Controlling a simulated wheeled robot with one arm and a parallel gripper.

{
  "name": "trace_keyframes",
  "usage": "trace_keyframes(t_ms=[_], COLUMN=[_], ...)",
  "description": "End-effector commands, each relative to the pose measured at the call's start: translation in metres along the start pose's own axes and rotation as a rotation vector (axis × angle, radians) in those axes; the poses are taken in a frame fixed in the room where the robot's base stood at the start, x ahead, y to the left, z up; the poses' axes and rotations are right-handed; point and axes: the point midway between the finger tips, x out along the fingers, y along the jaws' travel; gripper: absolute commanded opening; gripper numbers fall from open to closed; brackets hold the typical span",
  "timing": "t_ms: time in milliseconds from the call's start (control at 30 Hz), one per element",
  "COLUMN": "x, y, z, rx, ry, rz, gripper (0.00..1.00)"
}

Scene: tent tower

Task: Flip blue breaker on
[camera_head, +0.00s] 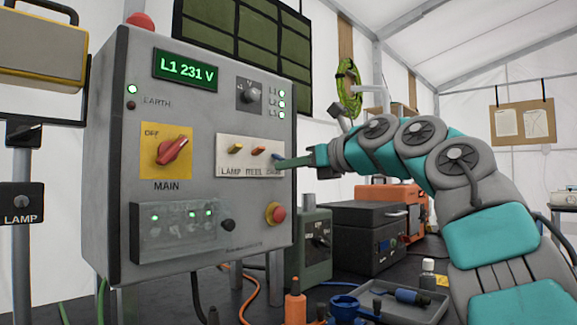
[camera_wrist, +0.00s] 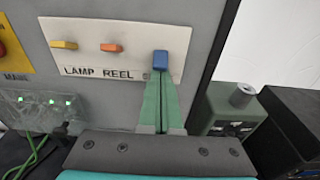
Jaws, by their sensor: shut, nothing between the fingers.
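The blue breaker (camera_head: 277,156) is the rightmost of three levers on a pale plate on the front of the grey power cabinet (camera_head: 110,150). In the wrist view the blue breaker (camera_wrist: 161,61) stands out from the plate, straight above my fingertips. My gripper (camera_head: 285,163) reaches in from the right, with its green fingers shut and empty. In the wrist view the gripper (camera_wrist: 162,82) has its tips at the lower edge of the blue lever; I cannot tell whether they touch it. The fingers cover most of the label under it.
The yellow LAMP lever (camera_head: 235,148) and orange REEL lever (camera_head: 258,151) sit left of the blue one. A red MAIN knob (camera_head: 172,151) and a red stop button (camera_head: 277,214) are also on the cabinet. A green box (camera_head: 312,245) stands right of it.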

Motion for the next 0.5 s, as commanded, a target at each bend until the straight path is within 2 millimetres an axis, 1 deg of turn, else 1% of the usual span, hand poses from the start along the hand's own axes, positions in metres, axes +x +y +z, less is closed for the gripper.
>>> trace_keyframes(t_ms=[500], x=[-0.0043], y=[0.0054], z=[0.0015], rx=[-0.003], ry=[0.02], rz=[0.0], gripper=[0.0])
